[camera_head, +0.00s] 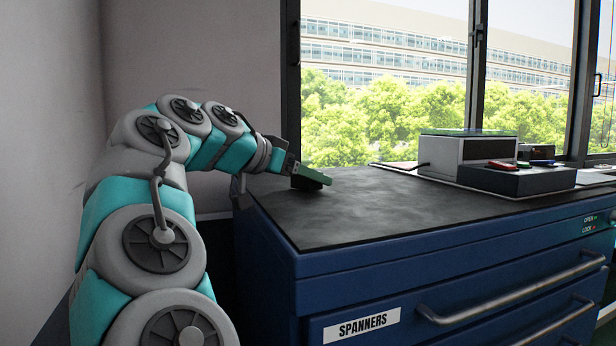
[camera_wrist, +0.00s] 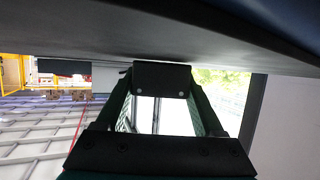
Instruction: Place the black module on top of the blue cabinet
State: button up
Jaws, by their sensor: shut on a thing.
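In the head view my gripper (camera_head: 308,178) reaches over the back left corner of the blue cabinet (camera_head: 360,287). Its green fingers point down and to the right, low over the dark top. The black module (camera_head: 317,178) shows as a small dark piece at the fingertips, partly hidden by them. In the wrist view, which looks upside down, the module (camera_wrist: 163,80) is a black block with two pale dots, between the fingertips. My gripper (camera_wrist: 163,92) is shut on it. The cabinet's dark top appears along the upper edge there. I cannot tell whether the module touches it.
A grey instrument box (camera_head: 468,152) and a low dark box with coloured buttons (camera_head: 515,177) stand on the right of the top. The middle and front left of the top (camera_head: 380,205) are clear. A window lies behind, with a wall at left.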

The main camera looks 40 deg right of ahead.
jog(key=o, duration=1.5)
jog(key=shift+f, duration=0.15)
jog(key=shift+c, duration=0.2)
jog(key=shift+r, duration=0.25)
jog(key=v, duration=1.2)
jog(key=shift+p, duration=0.4)
